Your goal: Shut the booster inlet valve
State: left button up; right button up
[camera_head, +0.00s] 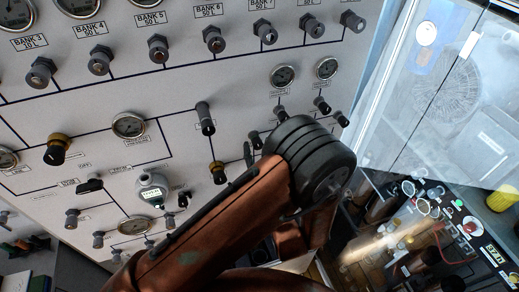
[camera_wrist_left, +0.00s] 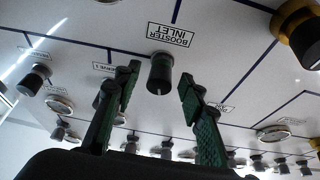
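The booster inlet valve (camera_wrist_left: 159,75) is a short dark knob with a grey end, below the upside-down BOOSTER INLET label (camera_wrist_left: 171,34) in the left wrist view. My left gripper (camera_wrist_left: 158,88) is open, its two green ribbed fingers on either side of the knob with gaps visible on both sides. Nothing is held. In the head view my orange-brown left arm covers part of the panel, and only a dark finger of the left gripper (camera_head: 248,153) shows beside its black joint. I cannot pick out the booster inlet valve for certain there. My right gripper is not in view.
The pale panel (camera_head: 180,90) carries several knobs and gauges around the gripper. A brass-collared knob (camera_wrist_left: 300,30) stands to the right in the left wrist view. A digital gauge (camera_head: 151,190) sits left of my arm. A glass-fronted enclosure (camera_head: 450,90) stands at right.

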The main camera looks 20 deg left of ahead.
pick_arm(q)
jog(key=v, duration=1.2)
